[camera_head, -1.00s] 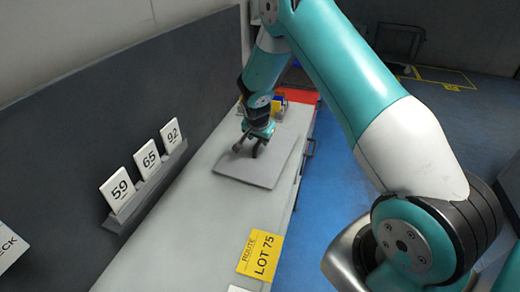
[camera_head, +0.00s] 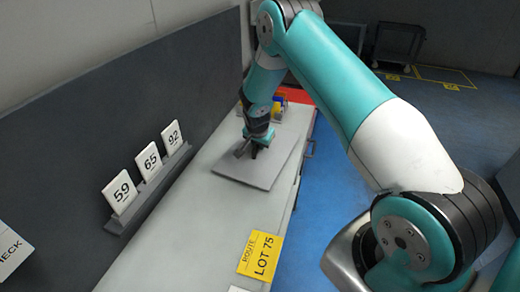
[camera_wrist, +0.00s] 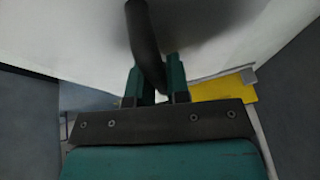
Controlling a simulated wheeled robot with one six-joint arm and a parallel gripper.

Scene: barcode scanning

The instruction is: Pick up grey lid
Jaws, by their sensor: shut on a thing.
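The grey lid (camera_head: 245,177) is a flat square panel over the middle of the pale bench, with a dark handle on top. My gripper (camera_head: 248,152) is down at the handle, near the lid's centre. In the wrist view the dark handle (camera_wrist: 145,45) runs between the two teal fingers (camera_wrist: 157,85), and my gripper is shut on it. The pale lid surface (camera_wrist: 75,30) shows around the handle. I cannot tell whether the lid is raised at all; what lies under it is hidden.
A yellow LOT 75 card (camera_head: 260,254) lies on the near bench (camera_head: 185,232). White cards 59, 65 and 92 stand in a rack (camera_head: 150,192) by the dark panel (camera_head: 70,130). Coloured items (camera_head: 279,105) sit beyond the lid.

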